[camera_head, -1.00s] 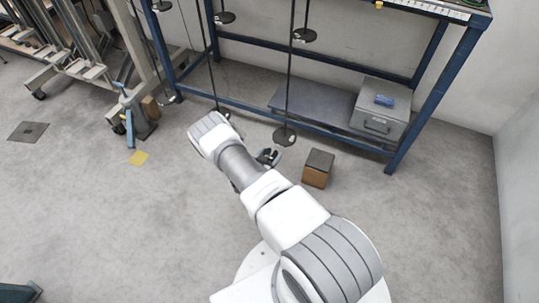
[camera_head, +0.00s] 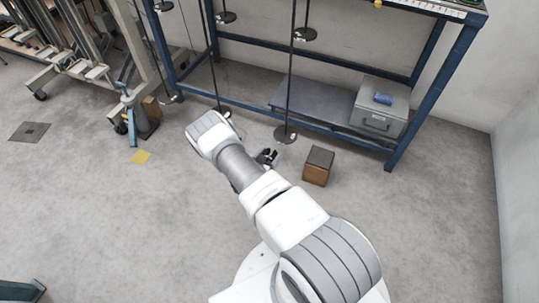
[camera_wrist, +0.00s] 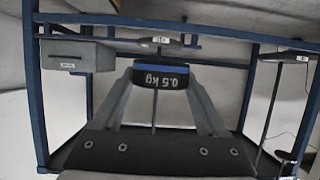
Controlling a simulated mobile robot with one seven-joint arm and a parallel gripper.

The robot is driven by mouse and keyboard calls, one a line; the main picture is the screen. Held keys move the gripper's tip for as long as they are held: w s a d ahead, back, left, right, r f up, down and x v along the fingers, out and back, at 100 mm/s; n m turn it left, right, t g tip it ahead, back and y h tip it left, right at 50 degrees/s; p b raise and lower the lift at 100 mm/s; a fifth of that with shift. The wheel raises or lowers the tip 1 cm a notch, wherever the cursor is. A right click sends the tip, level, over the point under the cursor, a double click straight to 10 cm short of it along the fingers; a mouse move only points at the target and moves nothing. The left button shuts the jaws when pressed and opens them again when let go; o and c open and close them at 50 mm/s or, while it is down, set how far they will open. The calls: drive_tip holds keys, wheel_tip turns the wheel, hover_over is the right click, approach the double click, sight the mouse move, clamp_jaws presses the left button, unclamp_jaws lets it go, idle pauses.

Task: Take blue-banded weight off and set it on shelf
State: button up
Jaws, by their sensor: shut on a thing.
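The blue-banded weight (camera_wrist: 161,76) is a black piece marked 0.5 kg, its label upside down in the wrist view. My gripper (camera_wrist: 160,82) is shut on it, one finger on each side. A thin rod (camera_wrist: 154,115) lines up with the weight in that view; I cannot tell whether the weight is still around it. In the head view my gripper (camera_head: 267,157) is a small dark shape beside my arm, near a hanging rod (camera_head: 291,70) with a black disc (camera_head: 285,134) at its foot. The lower shelf (camera_head: 310,97) lies behind, inside the blue frame.
A grey metal box (camera_head: 380,118) with a blue roll (camera_head: 383,98) on top takes the shelf's right end; its left part is bare. A brown block (camera_head: 318,167) stands on the floor right of my gripper. More rods with discs (camera_head: 226,18) hang nearby.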

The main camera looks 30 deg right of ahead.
drive_tip(key=s+a, duration=0.4)
drive_tip(key=a, duration=0.1)
drive_tip(key=shift+p, duration=0.4)
idle(0.8)
